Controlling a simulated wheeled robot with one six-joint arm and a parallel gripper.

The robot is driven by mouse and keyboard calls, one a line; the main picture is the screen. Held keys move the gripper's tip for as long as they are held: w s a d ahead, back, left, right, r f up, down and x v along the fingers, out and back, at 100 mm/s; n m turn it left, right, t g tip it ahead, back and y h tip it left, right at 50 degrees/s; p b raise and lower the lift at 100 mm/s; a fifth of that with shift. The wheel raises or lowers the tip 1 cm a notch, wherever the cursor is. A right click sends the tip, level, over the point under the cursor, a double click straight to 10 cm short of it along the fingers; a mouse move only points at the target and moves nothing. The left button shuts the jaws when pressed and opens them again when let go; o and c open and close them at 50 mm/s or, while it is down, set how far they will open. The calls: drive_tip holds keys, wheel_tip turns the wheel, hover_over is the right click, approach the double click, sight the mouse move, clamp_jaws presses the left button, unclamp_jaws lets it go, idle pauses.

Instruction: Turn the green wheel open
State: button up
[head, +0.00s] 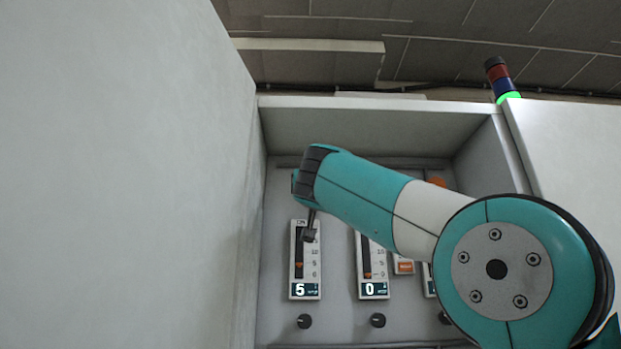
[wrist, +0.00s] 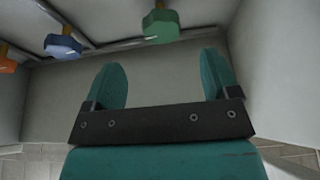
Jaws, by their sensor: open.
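The green wheel (wrist: 160,25) shows at the top of the wrist view, on a yellowish stem at the panel wall. My gripper (wrist: 162,72) is open and empty, its two teal fingers spread wide. The wheel appears in line with the gap between the fingers, beyond their tips and not touching them. In the head view my arm reaches into the cabinet recess and hides the green wheel. The gripper's fingers cannot be made out there.
A blue wheel (wrist: 62,46) and an orange wheel (wrist: 7,62) sit left of the green one. In the head view, gauges (head: 305,260) and (head: 372,266) line the recess, with black knobs (head: 304,321) below. Cabinet walls (head: 130,180) close in the left side.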

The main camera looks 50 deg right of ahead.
drive_tip(key=p+x, duration=0.5)
drive_tip(key=x, duration=0.5)
drive_tip(key=shift+w+r, duration=0.15)
drive_tip(key=shift+r, duration=0.1)
drive_tip(key=shift+w+d+p, duration=0.25)
drive_tip(key=shift+p, duration=0.15)
